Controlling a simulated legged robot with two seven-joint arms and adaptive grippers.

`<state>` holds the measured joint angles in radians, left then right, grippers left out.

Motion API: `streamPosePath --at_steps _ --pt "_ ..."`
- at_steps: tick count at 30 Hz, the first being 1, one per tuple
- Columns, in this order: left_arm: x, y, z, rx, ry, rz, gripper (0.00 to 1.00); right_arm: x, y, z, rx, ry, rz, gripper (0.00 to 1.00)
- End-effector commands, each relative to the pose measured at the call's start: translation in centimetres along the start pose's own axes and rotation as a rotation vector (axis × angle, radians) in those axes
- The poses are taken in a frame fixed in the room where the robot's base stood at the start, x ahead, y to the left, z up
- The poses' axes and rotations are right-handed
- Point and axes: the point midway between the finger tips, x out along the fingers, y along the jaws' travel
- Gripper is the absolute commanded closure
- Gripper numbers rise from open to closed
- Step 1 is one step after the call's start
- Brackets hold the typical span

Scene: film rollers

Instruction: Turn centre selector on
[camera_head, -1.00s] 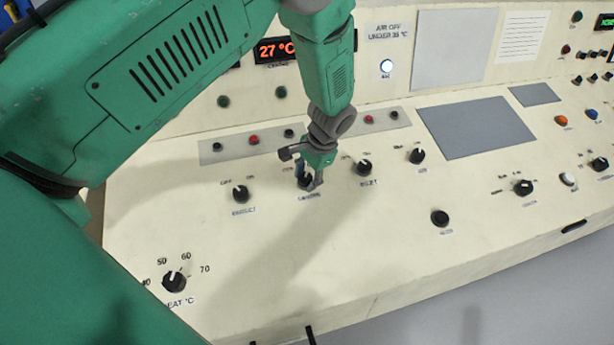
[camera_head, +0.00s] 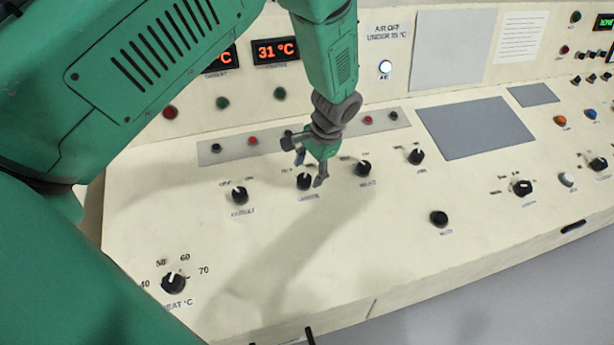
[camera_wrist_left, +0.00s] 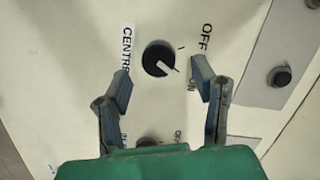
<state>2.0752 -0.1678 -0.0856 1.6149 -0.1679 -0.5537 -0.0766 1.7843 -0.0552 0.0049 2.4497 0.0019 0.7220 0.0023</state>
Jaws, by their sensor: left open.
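The centre selector (camera_head: 304,181) is a round black knob on the cream desk, labelled CENTRE. In the left wrist view the selector (camera_wrist_left: 159,58) shows fully, and its white pointer is turned toward the ON mark, away from OFF. My left gripper (camera_head: 311,170) is open and empty, just above and beside the knob. In the wrist view the open fingers of the left gripper (camera_wrist_left: 162,84) lie on either side below the knob, apart from it. The centre display (camera_head: 276,51) reads 31 °C. My right gripper is not in view.
Similar knobs stand close on both sides, one at the left (camera_head: 239,195) and one at the right (camera_head: 363,169). A strip (camera_head: 222,154) with small buttons lies behind. A heat dial (camera_head: 173,282) is at the front left. The desk front is mostly bare.

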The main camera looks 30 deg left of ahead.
Motion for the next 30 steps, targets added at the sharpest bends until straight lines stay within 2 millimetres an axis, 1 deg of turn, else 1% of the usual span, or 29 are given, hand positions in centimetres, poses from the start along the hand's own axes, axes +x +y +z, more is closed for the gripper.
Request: streamPosePath --at_steps 1,6,9,12,15,18,30 --pt "-1.3 -0.1 -0.1 0.0 0.004 -0.001 0.47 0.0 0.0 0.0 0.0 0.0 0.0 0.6" --pt "-4.9 0.0 -0.2 0.0 0.003 -0.001 0.47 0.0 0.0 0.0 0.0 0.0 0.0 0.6" --pt "-6.6 -0.1 -0.2 0.0 0.002 -0.001 0.47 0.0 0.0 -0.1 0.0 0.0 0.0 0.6" --pt "-7.8 0.0 -0.2 0.001 0.001 0.0 0.47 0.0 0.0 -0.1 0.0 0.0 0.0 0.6" --pt "-8.4 0.0 -0.2 0.002 0.0 0.0 0.47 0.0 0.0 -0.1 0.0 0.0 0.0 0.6" --pt "-8.6 0.0 -0.2 0.002 -0.001 0.001 0.47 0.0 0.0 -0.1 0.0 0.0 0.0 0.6" --pt "-8.6 0.0 -0.1 0.001 -0.001 0.0 0.47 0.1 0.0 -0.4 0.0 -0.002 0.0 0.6"
